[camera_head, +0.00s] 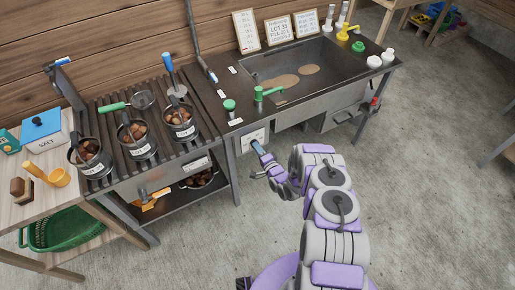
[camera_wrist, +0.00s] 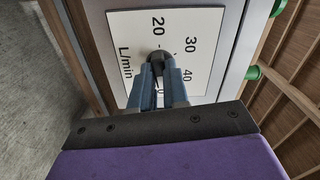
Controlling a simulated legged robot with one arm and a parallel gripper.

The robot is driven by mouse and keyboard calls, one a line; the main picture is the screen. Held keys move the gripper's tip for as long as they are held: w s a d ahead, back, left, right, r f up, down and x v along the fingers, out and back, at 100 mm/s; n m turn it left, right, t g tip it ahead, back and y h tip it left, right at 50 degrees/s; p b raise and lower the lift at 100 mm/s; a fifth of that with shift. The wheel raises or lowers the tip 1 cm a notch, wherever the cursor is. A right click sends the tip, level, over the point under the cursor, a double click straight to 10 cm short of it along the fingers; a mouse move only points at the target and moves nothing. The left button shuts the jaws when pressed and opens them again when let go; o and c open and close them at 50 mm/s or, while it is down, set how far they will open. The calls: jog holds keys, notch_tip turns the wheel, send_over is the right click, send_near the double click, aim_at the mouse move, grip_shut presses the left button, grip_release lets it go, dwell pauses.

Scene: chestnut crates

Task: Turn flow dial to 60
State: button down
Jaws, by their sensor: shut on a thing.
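The flow dial (camera_wrist: 158,56) is a small dark knob on a white plate (camera_wrist: 205,30) marked 20, 30, 40 and L/min in the wrist view. My gripper (camera_wrist: 159,66) is shut on the knob, with a blue-grey finger on each side. The fingers cover part of the scale, and I cannot tell which mark the dial points to. In the head view the white plate (camera_head: 246,138) is on the front of the sink bench, and my gripper (camera_head: 257,146) reaches it. The knob is hidden there.
The metal sink (camera_head: 300,68) has a green tap (camera_head: 266,93) and a green-topped knob (camera_head: 229,105) near its left edge. To the left, a slatted rack (camera_head: 112,110) holds pots of chestnuts. Concrete floor (camera_head: 430,190) is clear at the right.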

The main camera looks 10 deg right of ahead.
jog(key=shift+d+f+m, duration=0.1)
jog(key=shift+d+m, duration=0.05)
jog(key=shift+m, duration=0.55)
jog(key=c, duration=1.1)
grip_release()
jog(key=p+v, duration=0.3)
jog(key=v, duration=1.4)
jog(key=shift+s+d+p, duration=0.1)
jog(key=shift+s+p, duration=0.05)
jog(key=shift+p, duration=0.15)
